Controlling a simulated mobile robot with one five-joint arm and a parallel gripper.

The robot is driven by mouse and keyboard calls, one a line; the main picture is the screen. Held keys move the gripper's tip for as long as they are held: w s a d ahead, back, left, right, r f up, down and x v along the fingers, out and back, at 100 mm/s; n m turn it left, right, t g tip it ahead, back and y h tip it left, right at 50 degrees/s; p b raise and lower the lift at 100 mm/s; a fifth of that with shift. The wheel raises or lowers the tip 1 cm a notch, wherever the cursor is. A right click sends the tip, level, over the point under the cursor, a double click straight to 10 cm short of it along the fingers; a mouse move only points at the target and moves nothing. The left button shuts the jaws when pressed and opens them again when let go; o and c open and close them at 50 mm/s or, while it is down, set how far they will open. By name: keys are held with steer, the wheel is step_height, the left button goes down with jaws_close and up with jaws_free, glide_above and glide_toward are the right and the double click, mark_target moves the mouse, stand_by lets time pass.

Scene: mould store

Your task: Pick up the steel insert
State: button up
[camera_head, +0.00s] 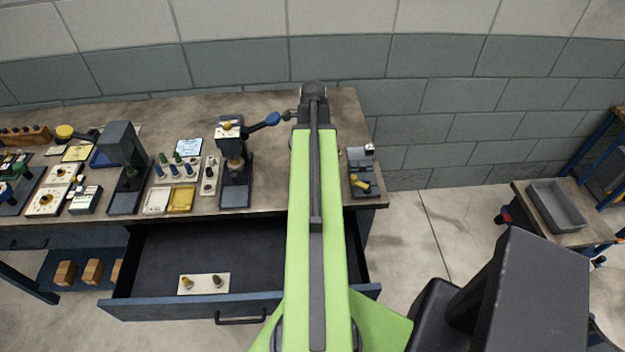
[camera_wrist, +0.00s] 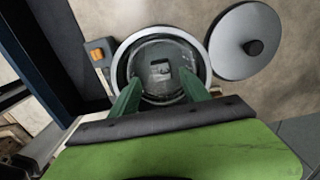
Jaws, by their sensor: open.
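In the wrist view, a small grey metal block with a dark slot, which looks like the steel insert (camera_wrist: 160,68), lies inside a round pot (camera_wrist: 118,62) with a pale metal rim. My gripper (camera_wrist: 160,82) is open, its two green fingers reaching over the pot's near side, one on each side of the block and short of it. Nothing is between the fingertips. I cannot tell how far above the block they are. In the head view my own arm hides the pot, the insert and the fingers.
A round lid with a black knob (camera_wrist: 232,48) lies right of the pot. A small box with an orange switch (camera_wrist: 98,54) is at its left. In the head view, an open drawer (camera_head: 160,261) holds a white plate (camera_head: 204,286). Presses and fixtures crowd the bench (camera_head: 270,105) left of my arm.

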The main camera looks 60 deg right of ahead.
steer(key=shift+f, duration=0.1)
step_height(320, 180, down, 5)
steer(key=b, duration=0.5)
steer(key=shift+w+f, duration=0.15)
steer(key=shift+f, duration=0.05)
steer(key=shift+r, duration=0.2)
jaws_close()
